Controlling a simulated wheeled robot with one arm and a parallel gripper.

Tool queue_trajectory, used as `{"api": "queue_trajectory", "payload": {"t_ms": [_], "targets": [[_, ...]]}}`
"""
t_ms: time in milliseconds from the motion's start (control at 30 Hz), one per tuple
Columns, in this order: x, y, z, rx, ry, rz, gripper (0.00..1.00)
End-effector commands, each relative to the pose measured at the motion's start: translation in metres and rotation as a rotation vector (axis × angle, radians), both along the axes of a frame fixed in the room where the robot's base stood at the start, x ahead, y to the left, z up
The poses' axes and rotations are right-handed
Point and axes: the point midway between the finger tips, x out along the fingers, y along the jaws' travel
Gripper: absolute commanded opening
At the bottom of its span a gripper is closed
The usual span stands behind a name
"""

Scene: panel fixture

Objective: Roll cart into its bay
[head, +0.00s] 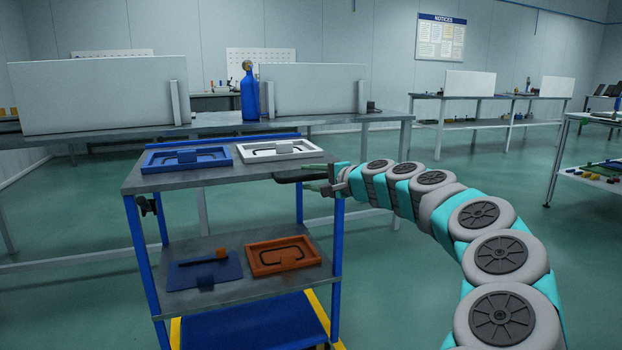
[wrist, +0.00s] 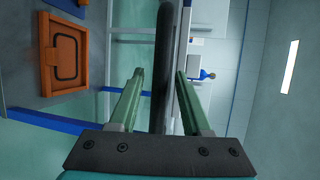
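The cart has blue posts, a grey top (head: 200,180), a grey middle shelf (head: 225,290) and a blue bottom (head: 250,325). It stands in front of a long bench. Its black handle (head: 292,178) sticks out at the right end of the top. My gripper (head: 313,176) is at the handle, with its green fingers above and below it. In the wrist view the handle (wrist: 165,60) runs between the two fingers (wrist: 158,85), with a clear gap on the left side. The fingers are apart. Yellow floor stripes (head: 325,318) show beside the cart's foot; the bay's full outline is hidden.
Blue (head: 187,167) and white (head: 280,157) trays lie on the cart top. A blue plate (head: 205,272) and orange tray (head: 283,265) lie below. The bench (head: 130,137) with a blue bottle (head: 250,97) stands behind. Floor right of the cart is free beyond my arm.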

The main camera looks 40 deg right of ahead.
Motion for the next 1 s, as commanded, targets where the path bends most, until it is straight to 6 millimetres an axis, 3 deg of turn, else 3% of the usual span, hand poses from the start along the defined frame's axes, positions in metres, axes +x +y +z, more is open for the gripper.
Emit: {"api": "queue_trajectory", "payload": {"t_ms": [367,733,1000], "targets": [[-0.006,-0.001,0.001,0.001,-0.001,-0.001,0.52],[-0.059,-0.006,0.012,-0.001,-0.002,-0.001,0.52],[-0.076,-0.006,0.014,0.0,0.0,0.001,0.52]]}}
